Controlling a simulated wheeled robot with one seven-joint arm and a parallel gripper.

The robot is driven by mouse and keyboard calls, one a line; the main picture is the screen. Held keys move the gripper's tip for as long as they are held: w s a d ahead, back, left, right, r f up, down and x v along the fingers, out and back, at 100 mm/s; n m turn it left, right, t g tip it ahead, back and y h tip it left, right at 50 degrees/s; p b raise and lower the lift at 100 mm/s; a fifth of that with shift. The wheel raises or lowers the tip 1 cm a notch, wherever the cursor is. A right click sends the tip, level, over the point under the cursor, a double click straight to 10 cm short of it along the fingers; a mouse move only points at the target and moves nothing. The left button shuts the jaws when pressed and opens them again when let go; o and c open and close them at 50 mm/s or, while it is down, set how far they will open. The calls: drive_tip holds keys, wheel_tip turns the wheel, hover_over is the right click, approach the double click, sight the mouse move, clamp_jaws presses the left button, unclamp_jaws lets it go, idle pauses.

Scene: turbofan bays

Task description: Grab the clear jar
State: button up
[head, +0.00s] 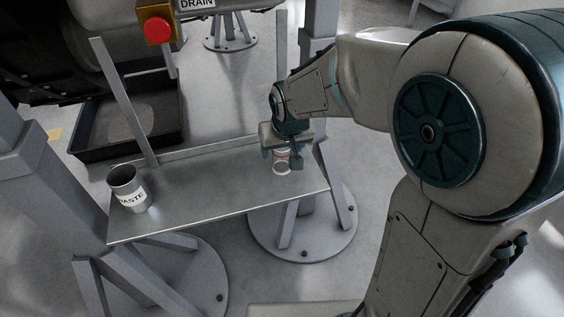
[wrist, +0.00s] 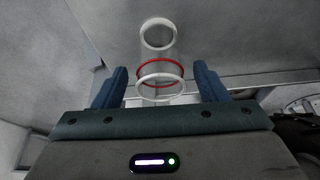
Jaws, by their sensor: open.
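The clear jar (head: 281,164) stands near the right end of the grey metal shelf. It is see-through, with white rings and a red band. In the wrist view the jar (wrist: 160,72) lies between the two blue fingers. My gripper (head: 282,160) is over the jar from above, and a finger partly hides it. In the wrist view my gripper (wrist: 160,85) is open, with a gap visible on each side of the jar. I cannot tell how far down the fingers reach along it.
A grey cup marked WASTE (head: 128,188) stands at the left end of the metal shelf (head: 215,195). The shelf's middle is clear. Upright posts (head: 124,100) rise behind it. A black drain tray (head: 130,118) lies behind on the left, and a red button (head: 157,30) is above it.

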drive_tip(key=shift+x, duration=1)
drive_tip(key=c, duration=1)
drive_tip(key=shift+r, duration=0.1)
drive_tip(key=shift+c, duration=0.2)
